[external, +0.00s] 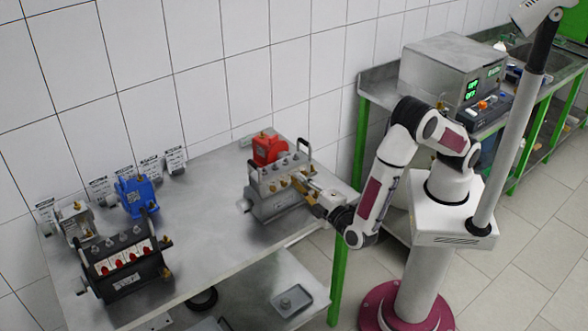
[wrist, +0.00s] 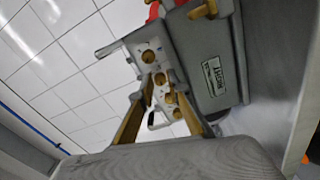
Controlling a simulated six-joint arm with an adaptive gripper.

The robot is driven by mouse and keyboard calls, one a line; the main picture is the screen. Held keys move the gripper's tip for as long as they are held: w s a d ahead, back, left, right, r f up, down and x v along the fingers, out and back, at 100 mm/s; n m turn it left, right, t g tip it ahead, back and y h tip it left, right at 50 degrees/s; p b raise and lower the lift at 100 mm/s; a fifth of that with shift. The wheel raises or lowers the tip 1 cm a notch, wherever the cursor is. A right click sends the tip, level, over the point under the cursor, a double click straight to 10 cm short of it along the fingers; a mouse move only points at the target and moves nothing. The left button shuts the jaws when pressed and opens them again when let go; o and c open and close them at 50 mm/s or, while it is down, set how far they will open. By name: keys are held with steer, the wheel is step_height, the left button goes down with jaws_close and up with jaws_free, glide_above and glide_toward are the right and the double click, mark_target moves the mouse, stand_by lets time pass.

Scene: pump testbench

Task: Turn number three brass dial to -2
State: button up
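A grey pump (external: 278,206) with a red top part stands at the right end of the steel table in the external view. A row of brass dials is on its face; the wrist view shows one dial at the top (wrist: 148,56) and several more below it, partly between my fingers. I cannot read their numbers or settings. My gripper (external: 309,193) is at the dial side of the pump. In the wrist view my gripper (wrist: 159,78) has its brass-coloured fingertips apart, around or just in front of a middle dial; contact is not clear.
A blue pump (external: 136,197), a light grey pump (external: 75,223) and a black pump with red parts (external: 125,262) stand on the left of the table (external: 205,235). Black handles rise from the grey pump's top. The table's middle is clear. A control box (external: 440,70) stands behind my arm.

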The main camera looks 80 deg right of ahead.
steer(key=shift+a, duration=0.1)
stand_by(0.3)
steer(key=v, duration=1.2)
stand_by(0.7)
